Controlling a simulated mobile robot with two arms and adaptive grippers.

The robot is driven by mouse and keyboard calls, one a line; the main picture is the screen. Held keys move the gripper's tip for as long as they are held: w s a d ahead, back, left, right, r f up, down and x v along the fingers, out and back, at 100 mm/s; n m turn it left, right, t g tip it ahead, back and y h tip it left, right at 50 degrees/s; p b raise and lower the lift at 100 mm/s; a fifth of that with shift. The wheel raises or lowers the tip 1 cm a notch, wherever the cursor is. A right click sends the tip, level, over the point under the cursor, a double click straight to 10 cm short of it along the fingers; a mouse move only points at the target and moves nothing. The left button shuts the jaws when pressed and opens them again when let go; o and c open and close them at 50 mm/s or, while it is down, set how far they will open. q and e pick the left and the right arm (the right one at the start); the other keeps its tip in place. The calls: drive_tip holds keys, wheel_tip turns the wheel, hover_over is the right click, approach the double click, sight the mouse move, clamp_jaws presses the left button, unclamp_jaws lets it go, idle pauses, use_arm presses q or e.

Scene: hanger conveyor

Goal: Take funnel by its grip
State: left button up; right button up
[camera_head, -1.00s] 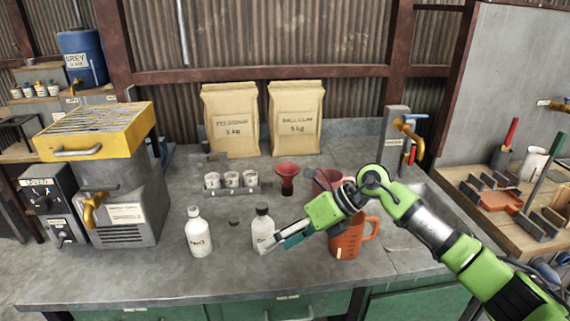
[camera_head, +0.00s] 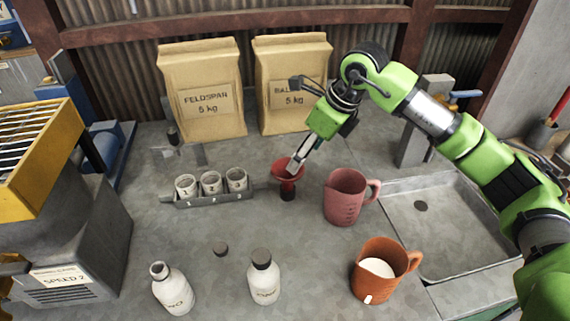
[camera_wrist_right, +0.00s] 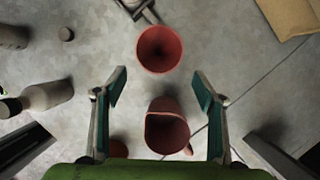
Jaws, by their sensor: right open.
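The red funnel (camera_head: 285,168) stands upright on the bench, with a dark lower part under its cone. In the right wrist view the funnel (camera_wrist_right: 160,48) shows from above as a round red mouth just beyond the fingertips. My right gripper (camera_head: 296,165) is at the funnel's right and back side in the head view, overlapping its rim. I cannot tell whether it touches. In the wrist view my right gripper (camera_wrist_right: 158,76) is open, its fingers wide apart with nothing held between them. The funnel's grip is not clearly visible. My left gripper is not in view.
A red jug (camera_head: 346,197) stands right of the funnel; an orange jug (camera_head: 381,281) with white contents is nearer. A rack (camera_head: 212,199) of cups is left. Two white bottles (camera_head: 264,280) (camera_head: 173,290) stand in front. Paper bags (camera_head: 200,92) stand behind.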

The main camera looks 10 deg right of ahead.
sight(290, 178)
drive_tip(key=p+x, duration=0.1)
drive_tip(key=x, duration=0.4)
drive_tip(key=shift+s+a+f, duration=0.1)
drive_tip(key=shift+a+f, duration=0.05)
drive_tip(key=shift+f, duration=0.25)
drive_tip(key=shift+w+a+f, duration=0.15)
drive_tip(key=shift+w+f, duration=0.1)
drive_tip(key=shift+f, duration=0.4)
drive_tip(key=p+x, duration=0.1)
drive_tip(key=x, duration=0.3)
drive_tip(key=shift+a+f, duration=0.1)
drive_tip(key=shift+f, duration=0.1)
drive_tip(key=shift+w+a+f, duration=0.1)
drive_tip(key=shift+w+f, duration=0.1)
drive_tip(key=shift+f, duration=0.05)
drive_tip(key=shift+c, duration=0.7)
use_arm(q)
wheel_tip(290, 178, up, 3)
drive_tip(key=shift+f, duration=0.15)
use_arm(e)
drive_tip(key=c, duration=0.9)
drive_tip(key=shift+c, duration=0.5)
